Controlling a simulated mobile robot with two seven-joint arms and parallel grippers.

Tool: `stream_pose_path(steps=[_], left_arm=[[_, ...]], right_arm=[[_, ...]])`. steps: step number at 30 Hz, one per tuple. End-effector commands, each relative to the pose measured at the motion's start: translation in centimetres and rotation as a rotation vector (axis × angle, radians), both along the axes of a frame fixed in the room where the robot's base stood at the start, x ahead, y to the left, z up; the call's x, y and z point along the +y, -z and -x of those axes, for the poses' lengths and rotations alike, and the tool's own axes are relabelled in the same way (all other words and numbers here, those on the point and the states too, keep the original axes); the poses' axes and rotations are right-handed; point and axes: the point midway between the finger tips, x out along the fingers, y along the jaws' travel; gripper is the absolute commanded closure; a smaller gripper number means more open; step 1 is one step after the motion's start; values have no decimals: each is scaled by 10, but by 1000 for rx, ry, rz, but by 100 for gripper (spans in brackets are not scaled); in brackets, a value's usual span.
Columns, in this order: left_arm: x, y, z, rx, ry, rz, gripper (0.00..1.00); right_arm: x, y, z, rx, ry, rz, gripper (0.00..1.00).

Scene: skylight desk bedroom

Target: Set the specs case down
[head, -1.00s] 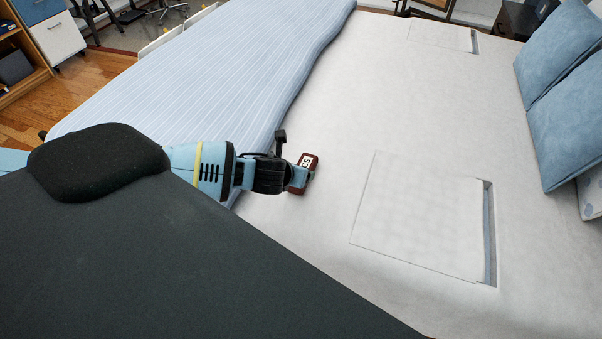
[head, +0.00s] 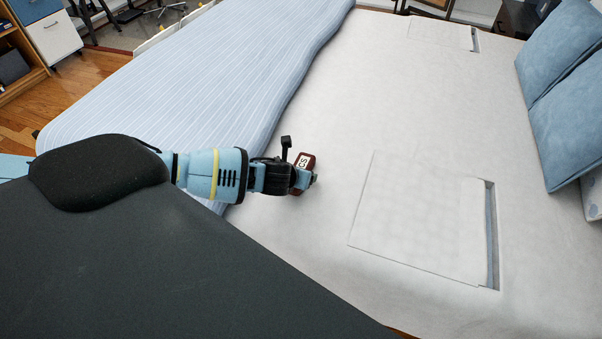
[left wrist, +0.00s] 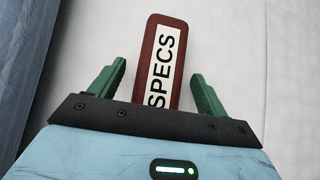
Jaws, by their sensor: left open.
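The specs case (left wrist: 159,62) is a dark red-brown box with a white label reading SPECS. In the left wrist view it lies on the white bed sheet between the two green fingers of my left gripper (left wrist: 158,85), with a gap on either side. Its near end is hidden behind the gripper body. In the head view the case (head: 306,157) shows at the end of my left arm, partly covered by my left gripper (head: 311,179). My left gripper is open around it. My right gripper is in neither view.
The bed's white sheet (head: 400,80) is broad and mostly clear. A blue striped cover (head: 215,70) lies folded along its left side. A flat white square pillow-like panel (head: 420,220) is to the right of the case. Blue pillows (head: 565,130) stand at the right edge.

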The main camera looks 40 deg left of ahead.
Motion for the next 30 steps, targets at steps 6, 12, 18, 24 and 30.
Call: stream_pose_path(steps=[6, 12, 18, 24, 30], left_arm=[[1, 5, -5, 0, -1, 1, 24], [1, 4, -5, 0, -1, 1, 33], [1, 4, -5, 0, -1, 1, 59], [1, 4, -5, 0, -1, 1, 77], [1, 2, -5, -1, -1, 0, 77]], right_arm=[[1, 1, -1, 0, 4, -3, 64], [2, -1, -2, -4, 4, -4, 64], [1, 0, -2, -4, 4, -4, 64], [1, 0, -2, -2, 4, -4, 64], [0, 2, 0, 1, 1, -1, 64]])
